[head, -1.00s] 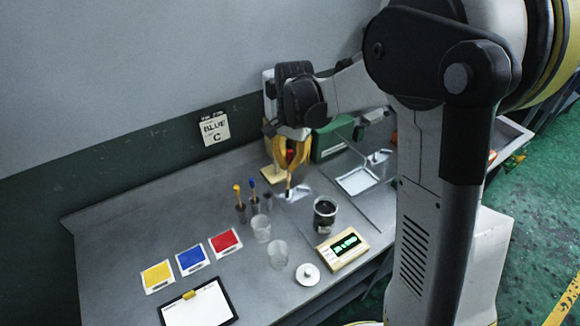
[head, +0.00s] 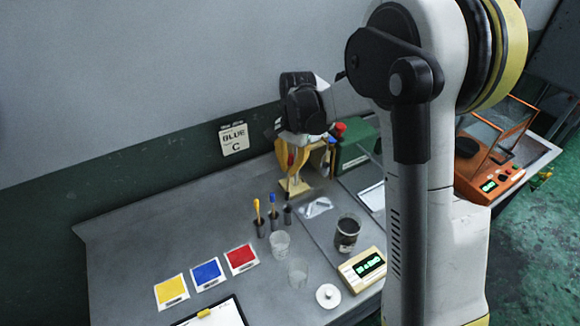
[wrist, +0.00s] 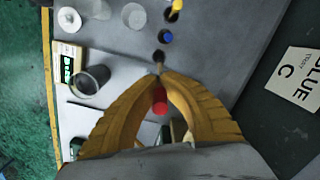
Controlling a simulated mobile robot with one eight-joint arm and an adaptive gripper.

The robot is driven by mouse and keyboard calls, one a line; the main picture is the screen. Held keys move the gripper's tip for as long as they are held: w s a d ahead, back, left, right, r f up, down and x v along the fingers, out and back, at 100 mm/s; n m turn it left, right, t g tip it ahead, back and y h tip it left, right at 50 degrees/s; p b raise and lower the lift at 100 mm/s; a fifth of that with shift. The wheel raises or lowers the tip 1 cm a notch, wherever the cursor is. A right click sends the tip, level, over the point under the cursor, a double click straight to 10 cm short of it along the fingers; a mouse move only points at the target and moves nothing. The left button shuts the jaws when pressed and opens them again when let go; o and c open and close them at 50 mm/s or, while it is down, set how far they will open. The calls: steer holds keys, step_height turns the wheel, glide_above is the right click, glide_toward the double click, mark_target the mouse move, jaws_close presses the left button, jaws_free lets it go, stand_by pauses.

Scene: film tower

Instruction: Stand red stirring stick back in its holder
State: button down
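The red stirring stick (wrist: 160,101) is between the yellow fingers of my gripper (wrist: 159,73) in the wrist view, red end toward the camera. The fingers close together around it at their tips. In the head view my gripper (head: 293,168) is above the back of the bench, behind the holders; the stick is not clear there. An empty dark holder (head: 288,214) stands right of the holders with the blue stick (head: 273,198) and yellow stick (head: 257,207). In the wrist view the empty holder (wrist: 158,57) is just beyond the fingertips; its gap to the stick is unclear.
Two clear beakers (head: 280,244) (head: 298,272), a dark-filled jar (head: 347,232), a scale (head: 362,268) and a white lid (head: 328,296) stand in front.

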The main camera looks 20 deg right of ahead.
step_height(320, 180, down, 10)
steer(key=b, duration=0.7)
steer(key=shift+f, duration=0.15)
stand_by(0.4)
steer(key=c, duration=1.5)
jaws_free()
steer(key=shift+c, duration=0.2)
steer(key=r, duration=0.8)
steer(key=d+r, duration=0.1)
steer(key=r, duration=0.3)
